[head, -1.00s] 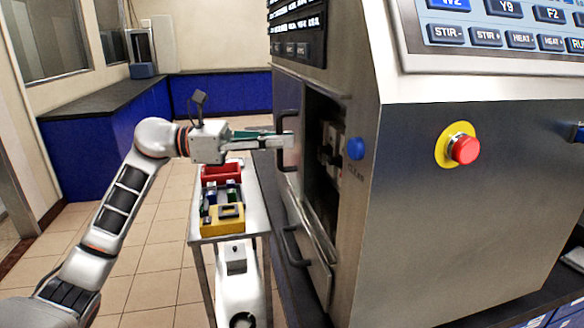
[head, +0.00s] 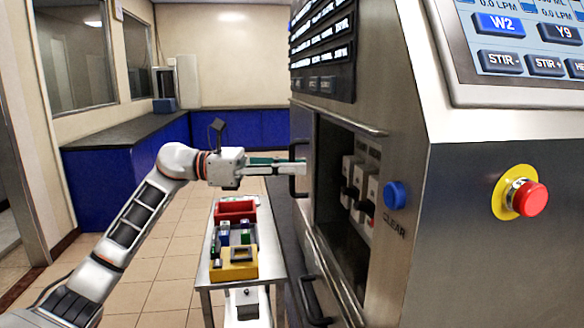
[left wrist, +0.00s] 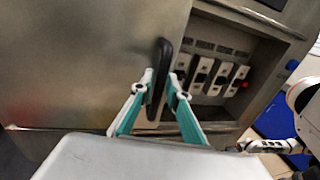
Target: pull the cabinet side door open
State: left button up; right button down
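The cabinet side door (left wrist: 90,60) is partly open. In the head view its thin edge (head: 302,130) shows at the far side of the opening. Its black handle (left wrist: 158,78) stands between the fingertips of my left gripper (left wrist: 160,88) in the left wrist view. The fingers are closed in on the handle from both sides. In the head view my left gripper (head: 298,168) reaches the handle (head: 300,184) from the left. White and black parts of my own at the right edge of the left wrist view may include my right gripper, but its fingers are unclear.
Inside the opening is a row of white and black switches (head: 360,188). A blue CLEAR button (head: 397,195) and a red emergency button (head: 528,198) stick out nearby. Below are a lower handle (head: 313,300) and a cart (head: 204,268) with a red bin (head: 236,209) and a yellow box (head: 234,264).

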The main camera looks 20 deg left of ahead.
pick_arm(q)
jog(key=v, duration=1.2)
dwell(0.5)
